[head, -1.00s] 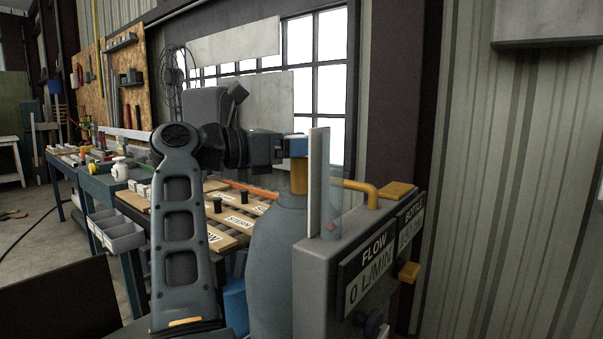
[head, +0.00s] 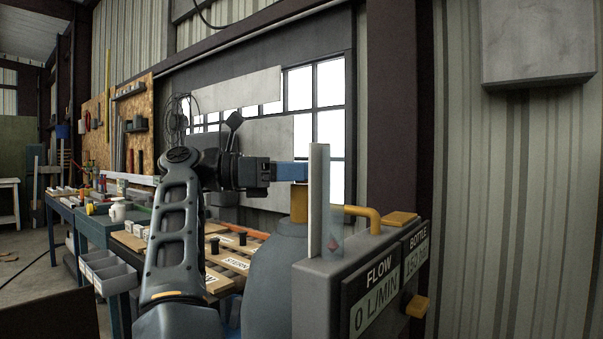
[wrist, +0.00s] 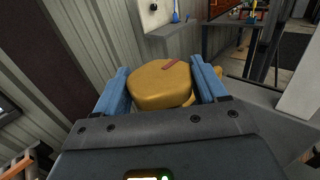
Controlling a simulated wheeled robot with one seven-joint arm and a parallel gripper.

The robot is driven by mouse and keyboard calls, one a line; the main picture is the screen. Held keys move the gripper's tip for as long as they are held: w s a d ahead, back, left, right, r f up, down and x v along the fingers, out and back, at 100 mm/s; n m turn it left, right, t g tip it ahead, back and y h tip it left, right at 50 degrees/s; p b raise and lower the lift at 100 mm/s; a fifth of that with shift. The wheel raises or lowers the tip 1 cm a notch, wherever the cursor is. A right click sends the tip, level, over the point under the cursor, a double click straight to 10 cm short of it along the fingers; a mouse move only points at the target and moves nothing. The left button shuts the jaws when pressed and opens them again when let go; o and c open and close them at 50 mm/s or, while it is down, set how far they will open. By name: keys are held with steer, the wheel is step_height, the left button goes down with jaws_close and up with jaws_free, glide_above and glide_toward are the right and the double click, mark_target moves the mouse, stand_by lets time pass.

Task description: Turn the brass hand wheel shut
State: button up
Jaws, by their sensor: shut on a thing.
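The brass hand wheel (wrist: 162,86) shows in the wrist view as a rounded yellow knob with a red mark on top. My gripper (wrist: 160,68) has one blue finger on each side of it and is shut on it. In the head view, my gripper (head: 292,173) reaches in from the left at the top of the grey bottle (head: 275,265). The brass valve neck (head: 299,203) shows below the blue finger. The wheel itself is mostly hidden there by the finger and the upright flow tube (head: 319,200).
A grey gauge box (head: 318,300) stands right of the bottle; its flow plate (head: 372,295) reads 0 L/MIN. A yellow pipe (head: 362,214) runs behind the tube. A workbench (head: 125,215) with boards and bins lies to the left. A corrugated wall is close on the right.

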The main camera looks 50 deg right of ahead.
steer(key=shift+f, duration=0.1)
steer(key=o, duration=1)
steer(key=shift+o, duration=0.2)
steer(key=v, duration=0.7)
steer(key=shift+w+a, duration=0.25)
steer(key=shift+a, duration=0.05)
